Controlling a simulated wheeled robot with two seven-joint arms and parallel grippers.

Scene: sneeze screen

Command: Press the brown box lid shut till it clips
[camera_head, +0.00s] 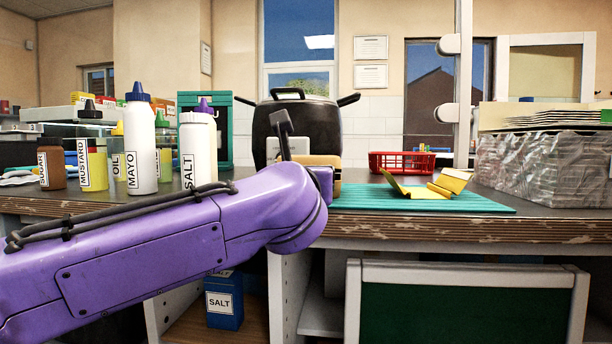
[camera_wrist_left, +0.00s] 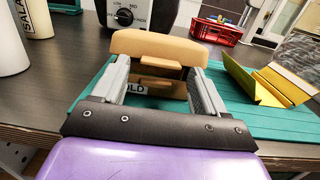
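The brown box (camera_wrist_left: 172,88) is straight ahead of the left wrist camera, with a wide tan upper piece (camera_wrist_left: 160,47) that looks like its lid. A label partly reading "OLD" shows low between the fingers. My left gripper (camera_wrist_left: 158,70) has its two grey fingers wide apart, with part of the box seen between them; contact cannot be told. In the head view, my purple left arm covers most of the box, and a tan part (camera_head: 322,160) shows behind the wrist. My right gripper is out of view.
A yellow folded open carton (camera_head: 430,187) lies on the green mat (camera_head: 470,203), right of the brown box. A red basket (camera_head: 402,162) and black pot (camera_head: 300,125) stand behind. Bottles, including mayo (camera_head: 142,150) and salt (camera_head: 198,150), stand left. A foil-covered block (camera_head: 545,165) is at right.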

